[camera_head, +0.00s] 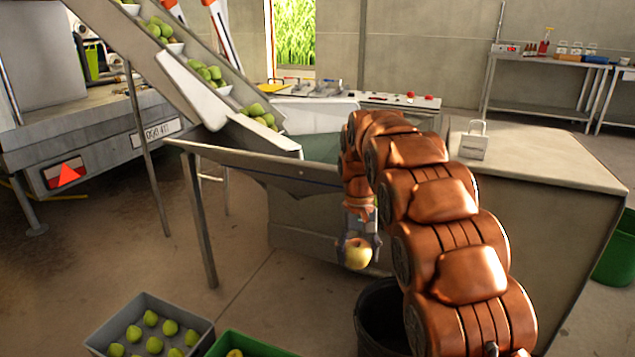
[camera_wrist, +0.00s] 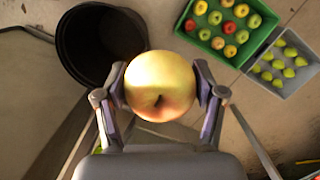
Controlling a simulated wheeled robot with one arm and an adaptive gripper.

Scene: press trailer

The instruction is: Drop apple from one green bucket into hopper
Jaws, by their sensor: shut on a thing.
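My gripper (camera_head: 360,250) is shut on a yellow apple (camera_head: 357,253) with a reddish patch. The wrist view shows the apple (camera_wrist: 160,87) between both fingers of the gripper (camera_wrist: 160,90), held above the floor. In the head view the apple is in front of the metal hopper stand, below the hopper's rim. The hopper (camera_head: 320,146) is partly hidden behind my arm.
A grey crate (camera_head: 199,325) of green fruit stands beside the green bucket. A black bin (camera_head: 378,310) is below my arm and also shows in the wrist view (camera_wrist: 68,40). A sloping conveyor (camera_head: 190,85) carries green fruit at the upper left. A metal table (camera_head: 540,157) stands right.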

